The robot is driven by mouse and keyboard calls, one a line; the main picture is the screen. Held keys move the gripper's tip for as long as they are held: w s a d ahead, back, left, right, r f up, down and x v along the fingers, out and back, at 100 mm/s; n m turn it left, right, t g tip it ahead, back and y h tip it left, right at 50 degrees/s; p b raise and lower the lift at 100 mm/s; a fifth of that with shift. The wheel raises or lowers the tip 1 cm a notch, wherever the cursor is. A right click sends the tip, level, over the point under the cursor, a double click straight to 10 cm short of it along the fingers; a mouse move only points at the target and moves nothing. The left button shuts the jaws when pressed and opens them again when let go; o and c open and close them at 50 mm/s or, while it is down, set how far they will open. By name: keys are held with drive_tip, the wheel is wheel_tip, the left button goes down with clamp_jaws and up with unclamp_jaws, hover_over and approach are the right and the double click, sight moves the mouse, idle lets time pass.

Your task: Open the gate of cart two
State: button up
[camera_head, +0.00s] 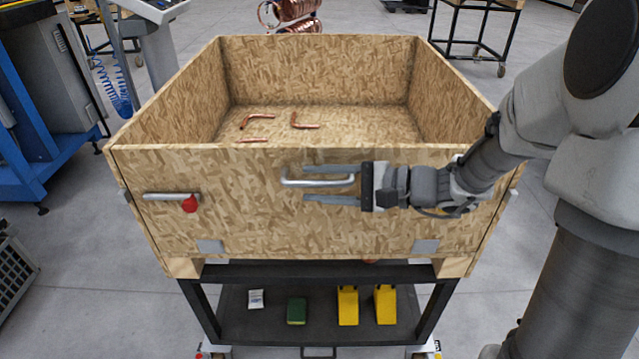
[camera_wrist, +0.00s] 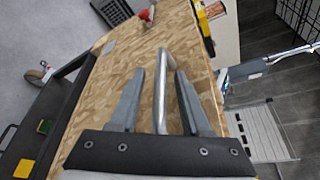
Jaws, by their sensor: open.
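The cart is an open-topped chipboard box on a black frame, and its front panel, the gate (camera_head: 250,220), stands upright and shut. A silver bar handle (camera_head: 318,183) sits at the middle of the gate. My gripper (camera_head: 305,184) is open, reaching in from the right with one finger above and one below the handle. In the wrist view the handle (camera_wrist: 161,90) lies between the two open fingers, apart from both. A silver latch bar with a red knob (camera_head: 190,204) is on the gate's left side; the red knob (camera_wrist: 147,14) also shows in the wrist view.
Several bent copper tubes (camera_head: 258,120) lie inside the box. The lower shelf (camera_head: 265,325) holds two yellow items (camera_head: 348,305), a green block (camera_head: 297,311) and a small white packet (camera_head: 256,299). A blue machine (camera_head: 40,110) stands to the left. Grey floor is free beside the cart.

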drive_tip(key=shift+c, duration=0.2)
clamp_jaws()
idle(1.2)
